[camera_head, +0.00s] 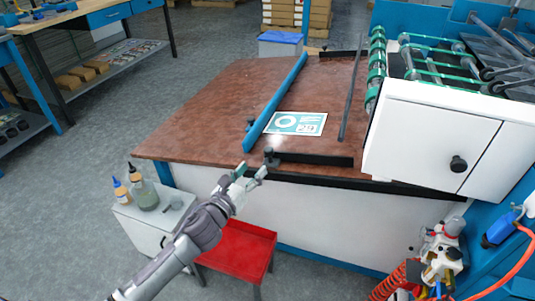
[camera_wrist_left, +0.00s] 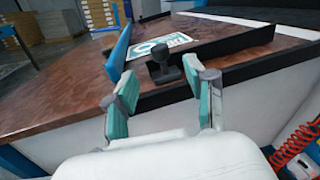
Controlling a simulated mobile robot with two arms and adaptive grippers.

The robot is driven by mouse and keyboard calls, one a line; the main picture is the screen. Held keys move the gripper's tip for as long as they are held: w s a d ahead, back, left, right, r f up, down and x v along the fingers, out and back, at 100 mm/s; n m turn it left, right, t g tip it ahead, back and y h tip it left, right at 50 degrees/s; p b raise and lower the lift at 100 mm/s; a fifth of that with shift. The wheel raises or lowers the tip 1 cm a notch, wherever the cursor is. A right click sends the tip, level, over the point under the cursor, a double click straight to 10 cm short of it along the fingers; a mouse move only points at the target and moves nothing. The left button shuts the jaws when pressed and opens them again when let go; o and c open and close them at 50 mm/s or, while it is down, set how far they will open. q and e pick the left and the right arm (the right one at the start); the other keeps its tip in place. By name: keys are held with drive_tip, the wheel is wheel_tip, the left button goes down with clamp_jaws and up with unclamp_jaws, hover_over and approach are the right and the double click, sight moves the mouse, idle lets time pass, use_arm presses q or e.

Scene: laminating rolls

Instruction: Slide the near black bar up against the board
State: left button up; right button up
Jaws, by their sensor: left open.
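The near black bar (camera_head: 312,159) lies along the front edge of the brown table, with a black knob (camera_head: 270,155) at its left end. The white and teal printed board (camera_head: 296,123) lies flat behind it, with a strip of bare table between them. My left gripper (camera_head: 249,171) is open and empty, just in front of the knob. In the left wrist view, the fingers (camera_wrist_left: 165,98) are spread, and the bar (camera_wrist_left: 235,46) and its knob (camera_wrist_left: 162,66) are ahead of them. The board (camera_wrist_left: 165,44) shows behind the knob. My right gripper is not seen.
A blue bar (camera_head: 276,102) runs along the board's left side; a thin dark bar (camera_head: 350,96) stands to its right. A white machine with green rollers (camera_head: 441,130) closes off the right. The brown table's left part (camera_head: 200,125) is clear. A red stool (camera_head: 240,247) stands below.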

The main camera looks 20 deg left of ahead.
sight(266, 154)
use_arm(q)
drive_tip(key=w, duration=0.3)
drive_tip(key=w+d+b, duration=0.1)
drive_tip(key=w, duration=0.2)
drive_tip(key=w+d, duration=0.1)
drive_tip(key=w, duration=0.3)
clamp_jaws()
